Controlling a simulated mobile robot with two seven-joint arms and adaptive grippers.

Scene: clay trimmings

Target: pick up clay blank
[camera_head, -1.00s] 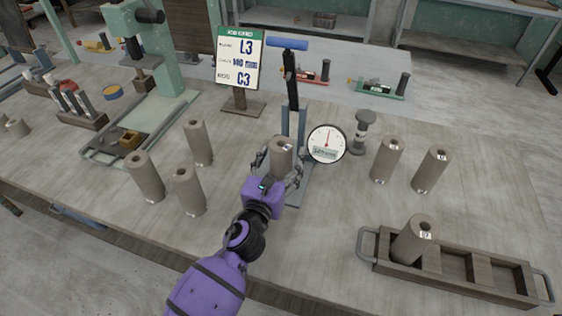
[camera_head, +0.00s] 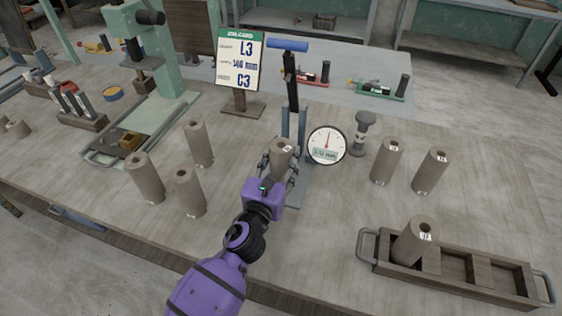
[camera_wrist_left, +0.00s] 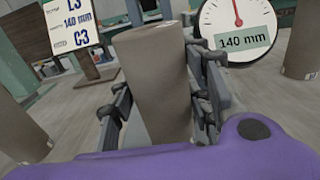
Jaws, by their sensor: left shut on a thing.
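The clay blank (camera_head: 281,148) is a grey-brown cylinder standing at the press-like gauge (camera_head: 293,110) with a blue handle. My left gripper (camera_head: 277,165) is shut on this blank, its fingers on both sides. In the left wrist view the blank (camera_wrist_left: 157,75) stands between the fingers, tilted a little in the picture. Its lower end is hidden by my purple gripper body. The round dial (camera_head: 326,145) beside it reads 140 mm in the wrist view. My right gripper is not in view.
Several other blanks stand left of the gauge (camera_head: 146,177) and right of it (camera_head: 386,160). A wooden tray (camera_head: 486,290) at the front right holds one blank in its left compartment. A job card (camera_head: 239,62) reads L3, 140 mm, C3.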

